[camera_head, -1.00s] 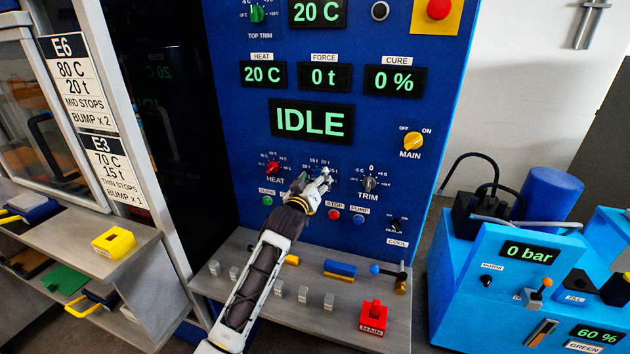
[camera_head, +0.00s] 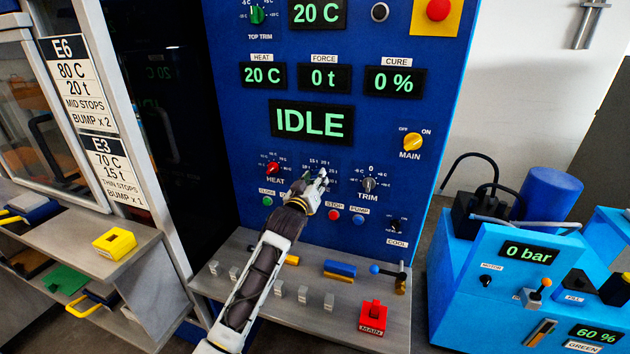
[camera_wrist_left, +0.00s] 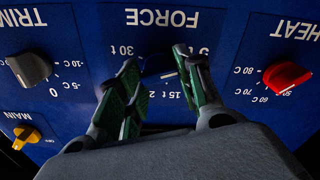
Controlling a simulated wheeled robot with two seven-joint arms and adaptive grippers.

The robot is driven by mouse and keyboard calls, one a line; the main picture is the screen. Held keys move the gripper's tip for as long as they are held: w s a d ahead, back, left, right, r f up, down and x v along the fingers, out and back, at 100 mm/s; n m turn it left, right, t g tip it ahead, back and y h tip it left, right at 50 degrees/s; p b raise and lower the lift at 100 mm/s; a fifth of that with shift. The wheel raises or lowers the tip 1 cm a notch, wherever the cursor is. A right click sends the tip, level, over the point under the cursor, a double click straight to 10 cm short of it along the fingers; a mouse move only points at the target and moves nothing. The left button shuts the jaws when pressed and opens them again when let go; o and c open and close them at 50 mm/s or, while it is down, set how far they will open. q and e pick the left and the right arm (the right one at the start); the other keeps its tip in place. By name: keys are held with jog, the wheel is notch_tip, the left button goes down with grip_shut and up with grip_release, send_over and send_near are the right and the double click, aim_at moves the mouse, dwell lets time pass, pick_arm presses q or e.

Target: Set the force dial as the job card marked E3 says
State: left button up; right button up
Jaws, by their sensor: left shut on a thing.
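The job card E3 (camera_head: 114,169) on the left post reads 70 C, 15 t, thin stops, bump x 1. My left gripper (camera_head: 318,178) is at the blue panel, between the heat knob (camera_head: 272,168) and the trim knob (camera_head: 369,184). In the left wrist view, which is upside down, its green-padded fingers (camera_wrist_left: 160,82) are shut on the dark force dial (camera_wrist_left: 155,64) below the FORCE label. A white mark shows near the dial; the fingers hide much of it and its scale. The force display (camera_head: 324,78) reads 0 t. My right gripper is out of view.
Stop (camera_head: 334,215) and pump (camera_head: 358,220) buttons sit just below the dial. The yellow main switch (camera_head: 412,141) is to the right. A grey ledge (camera_head: 240,262) with small blocks and a red main switch (camera_head: 373,316) juts out below.

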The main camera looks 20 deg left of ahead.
pick_arm(q)
jog(key=m+p, duration=0.8)
jog(key=m, duration=0.9)
jog(key=shift+d, duration=0.1)
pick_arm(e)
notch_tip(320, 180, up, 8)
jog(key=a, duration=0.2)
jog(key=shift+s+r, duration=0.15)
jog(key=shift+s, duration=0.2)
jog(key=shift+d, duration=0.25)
pick_arm(q)
jog(key=o, duration=1)
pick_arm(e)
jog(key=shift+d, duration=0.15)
